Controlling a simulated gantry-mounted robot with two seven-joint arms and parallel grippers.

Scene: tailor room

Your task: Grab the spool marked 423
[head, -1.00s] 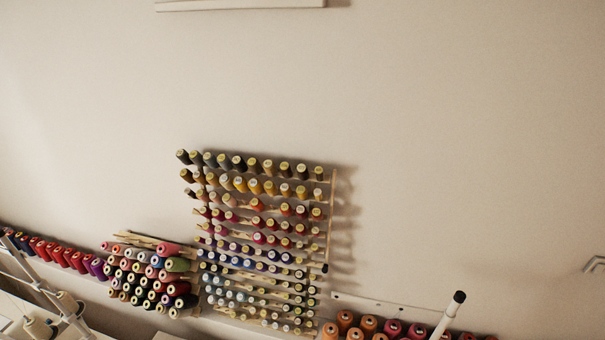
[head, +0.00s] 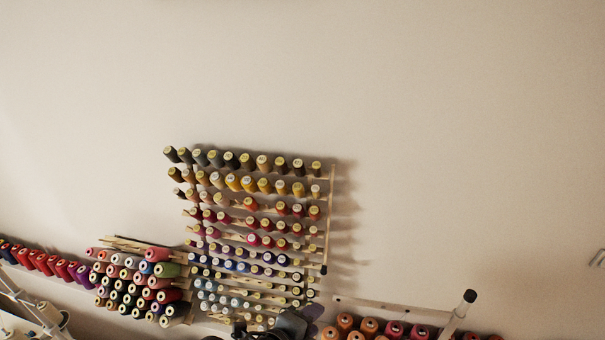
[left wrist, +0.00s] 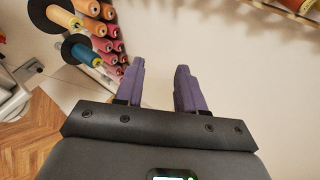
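A wall rack of thread spools (head: 249,240) stands in the middle of the head view, with rows from dark and yellow at the top through red and purple to pale blue at the bottom. The labels are too small to read, so I cannot tell which spool is marked 423. My left gripper (head: 290,324) shows dark at the bottom edge, in front of the rack's lowest rows. In the left wrist view its two purple fingers (left wrist: 160,66) are apart with nothing between them. My right gripper is not in view.
A smaller rack of stacked spools (head: 135,285) is at the left. A row of red spools (head: 50,264) runs further left, and orange and red spools (head: 370,327) sit lower right beside a pale post (head: 459,312). The wall above is bare.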

